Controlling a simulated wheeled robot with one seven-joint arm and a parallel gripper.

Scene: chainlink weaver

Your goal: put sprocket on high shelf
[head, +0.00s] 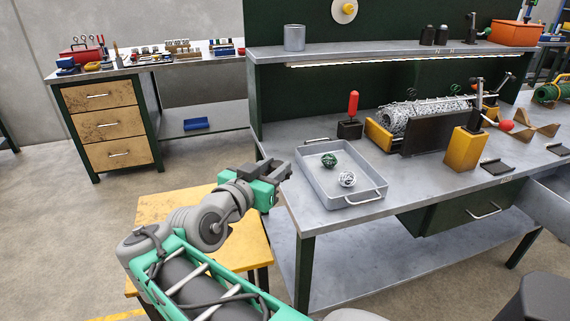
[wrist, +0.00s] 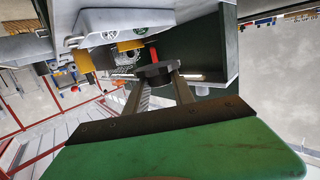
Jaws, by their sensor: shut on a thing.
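My gripper (head: 283,174) reaches out at the left front of the workbench, left of the grey tray. In the wrist view my gripper (wrist: 160,78) is shut on a dark grey piece, which I take to be the sprocket (wrist: 157,71). Only its edge shows between the fingertips, so its teeth cannot be made out. In the head view I cannot tell it from the dark fingers. The high shelf (head: 375,52) is the long grey ledge above the workbench, higher than my gripper and to its right. It also shows in the wrist view (wrist: 232,45).
The shelf holds a grey can (head: 294,38), two dark cylinders and an orange box (head: 513,33), with bare room between. Below, the workbench (head: 405,190) bears a grey tray (head: 335,193) with two wire balls and a mesh-roll machine (head: 425,120). A yellow stool (head: 165,207) stands beneath my arm.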

